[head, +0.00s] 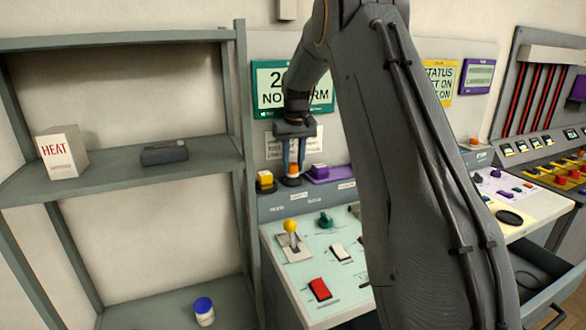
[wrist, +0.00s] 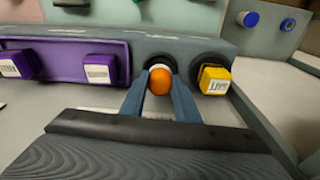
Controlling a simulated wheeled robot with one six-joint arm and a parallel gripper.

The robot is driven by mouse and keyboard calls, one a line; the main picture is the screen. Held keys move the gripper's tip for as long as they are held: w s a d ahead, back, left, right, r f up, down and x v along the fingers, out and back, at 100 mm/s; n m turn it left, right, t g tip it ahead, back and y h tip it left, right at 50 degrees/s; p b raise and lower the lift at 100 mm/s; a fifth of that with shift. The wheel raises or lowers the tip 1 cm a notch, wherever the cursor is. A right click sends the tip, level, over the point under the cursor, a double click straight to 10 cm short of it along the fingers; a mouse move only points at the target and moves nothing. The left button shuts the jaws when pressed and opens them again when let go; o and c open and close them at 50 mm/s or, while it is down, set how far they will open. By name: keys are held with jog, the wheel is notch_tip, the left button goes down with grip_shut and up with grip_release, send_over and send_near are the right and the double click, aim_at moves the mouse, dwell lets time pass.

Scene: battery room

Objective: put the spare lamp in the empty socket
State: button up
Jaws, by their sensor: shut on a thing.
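The lamp (wrist: 160,82), orange with a pale collar, is between the two fingers of my gripper (wrist: 160,96) in the wrist view. The lamp also shows in the head view (head: 293,170), at the tips of my downward-pointing gripper (head: 293,160). My gripper is shut on it. A dark round ring (wrist: 172,58), which looks like a socket, lies right behind the lamp. The lamp hides its middle, so I cannot tell whether the lamp is seated in it or held just in front.
A yellow labelled block (wrist: 215,79) sits close beside the ring, and it also shows in the head view (head: 265,179). A purple tray (wrist: 60,46) with purple blocks is on the other side. A control desk with a yellow-knobbed lever (head: 291,228) stands below; grey shelves (head: 110,167) are left.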

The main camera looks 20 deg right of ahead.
aim_at(294, 166)
jog(key=shift+f+p, duration=0.35)
jog(key=shift+f, duration=0.45)
jog(key=shift+w+f+p, duration=0.15)
jog(key=shift+f+p, duration=0.25)
jog(key=shift+f, duration=0.2)
jog(key=o, duration=1)
jog(key=shift+o, duration=0.2)
jog(key=shift+r, duration=0.1)
notch_tip(294, 166, up, 12)
jog(key=s+b, duration=0.1)
jog(key=b, duration=0.3)
jog(key=shift+s, duration=0.2)
